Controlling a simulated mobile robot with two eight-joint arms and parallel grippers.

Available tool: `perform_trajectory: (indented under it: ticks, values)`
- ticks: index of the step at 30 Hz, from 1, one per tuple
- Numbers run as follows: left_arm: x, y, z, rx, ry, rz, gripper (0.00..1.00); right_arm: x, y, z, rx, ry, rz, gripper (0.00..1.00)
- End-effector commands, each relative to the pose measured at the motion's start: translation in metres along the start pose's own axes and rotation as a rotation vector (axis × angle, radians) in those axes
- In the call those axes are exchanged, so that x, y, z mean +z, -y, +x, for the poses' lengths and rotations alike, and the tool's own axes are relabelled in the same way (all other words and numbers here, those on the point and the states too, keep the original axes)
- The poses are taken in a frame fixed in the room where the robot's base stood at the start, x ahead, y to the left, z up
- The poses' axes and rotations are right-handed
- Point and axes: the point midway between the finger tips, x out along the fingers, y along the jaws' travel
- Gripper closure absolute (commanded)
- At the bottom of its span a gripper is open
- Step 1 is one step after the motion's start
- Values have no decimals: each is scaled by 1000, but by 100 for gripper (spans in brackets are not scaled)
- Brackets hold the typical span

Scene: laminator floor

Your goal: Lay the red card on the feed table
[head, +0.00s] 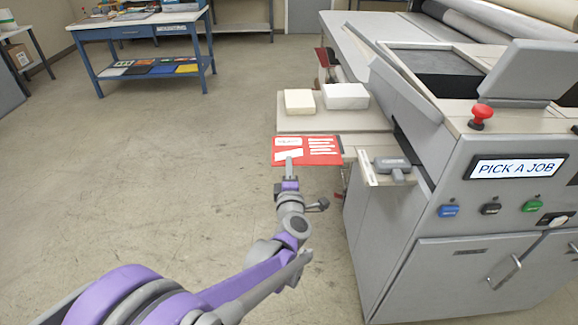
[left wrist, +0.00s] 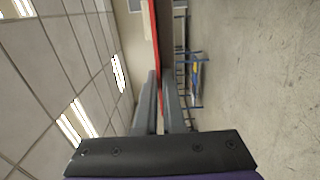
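The red card (head: 325,158), with white printed patches, is level or nearly so at the near end of the beige feed table (head: 335,122) on the laminator's left side. Its far edge overlaps the table in the picture; I cannot tell whether it touches. My left gripper (head: 289,163) is at the card's near left edge. In the left wrist view the card (left wrist: 154,22) shows edge-on as a thin red strip between the two close fingers (left wrist: 158,100), so the gripper is shut on it. My right gripper is not in view.
Two pale blocks (head: 299,102) (head: 346,96) sit on the feed table. The laminator (head: 450,230) fills the right, with a screen reading "PICK A JOB", a red knob (head: 481,117) and several buttons. A blue workbench (head: 140,29) stands at back left. Open floor lies left.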

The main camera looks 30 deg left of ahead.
Motion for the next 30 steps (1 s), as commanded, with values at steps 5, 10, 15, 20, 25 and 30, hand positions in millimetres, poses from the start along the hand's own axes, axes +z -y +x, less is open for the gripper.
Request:
perform_trajectory:
  ticks: [5, 10, 15, 20, 25, 30]
  values:
    - [0, 0, 0, 0, 0, 0, 66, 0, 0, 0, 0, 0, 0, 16]
    - [0, -1, 0, 0, 0, 0, 66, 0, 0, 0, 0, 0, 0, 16]
    - [0, -6, 0, 0, 0, 0, 66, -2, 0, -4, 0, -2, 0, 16]
    - [0, -4, -26, -1, 3, -1, 66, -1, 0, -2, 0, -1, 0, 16]
    - [1, -4, -64, 0, 3, -1, 66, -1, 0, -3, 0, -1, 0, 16]
    - [1, -4, -97, 0, 3, 0, 66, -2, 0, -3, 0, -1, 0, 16]
